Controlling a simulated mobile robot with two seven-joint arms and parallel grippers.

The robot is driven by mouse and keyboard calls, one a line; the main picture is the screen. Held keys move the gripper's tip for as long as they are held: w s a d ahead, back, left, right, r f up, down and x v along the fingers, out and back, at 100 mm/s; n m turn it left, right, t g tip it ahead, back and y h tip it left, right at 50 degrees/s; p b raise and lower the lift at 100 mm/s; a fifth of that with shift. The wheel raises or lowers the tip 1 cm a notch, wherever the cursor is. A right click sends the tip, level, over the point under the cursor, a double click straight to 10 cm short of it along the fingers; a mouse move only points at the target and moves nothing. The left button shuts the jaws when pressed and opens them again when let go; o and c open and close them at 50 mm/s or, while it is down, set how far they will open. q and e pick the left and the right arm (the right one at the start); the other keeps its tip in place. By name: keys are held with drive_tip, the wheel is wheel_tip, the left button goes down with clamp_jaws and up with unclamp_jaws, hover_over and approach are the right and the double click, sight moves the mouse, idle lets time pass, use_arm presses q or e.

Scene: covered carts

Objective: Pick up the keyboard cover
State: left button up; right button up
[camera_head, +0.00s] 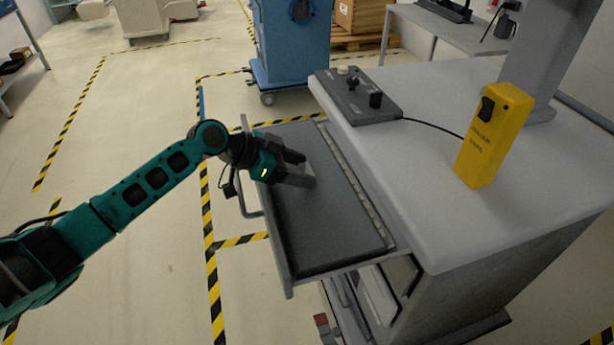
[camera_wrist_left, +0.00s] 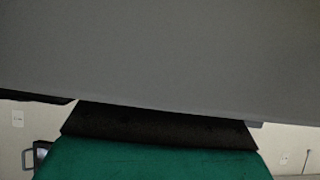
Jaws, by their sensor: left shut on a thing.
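The keyboard cover (camera_head: 318,228) is a dark grey flat panel lying over the pull-out shelf at the left side of the grey cart. My left gripper (camera_head: 304,170) reaches in from the left over the cover's far half. Its jaws are shut on the cover, but the exact grip is hard to make out at this size. In the left wrist view, a plain grey surface, likely the cover (camera_wrist_left: 160,50), fills the upper part. My right gripper is not in view.
The grey cart (camera_head: 440,130) carries a control box (camera_head: 355,97) with a cable and a yellow pendant (camera_head: 493,137). A metal rail (camera_head: 246,195) runs along the shelf's left side. A blue cabinet (camera_head: 290,40) stands behind. The floor at left is clear.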

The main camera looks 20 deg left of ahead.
use_arm(q)
drive_tip(key=c, duration=0.6)
drive_tip(key=shift+r, duration=0.1)
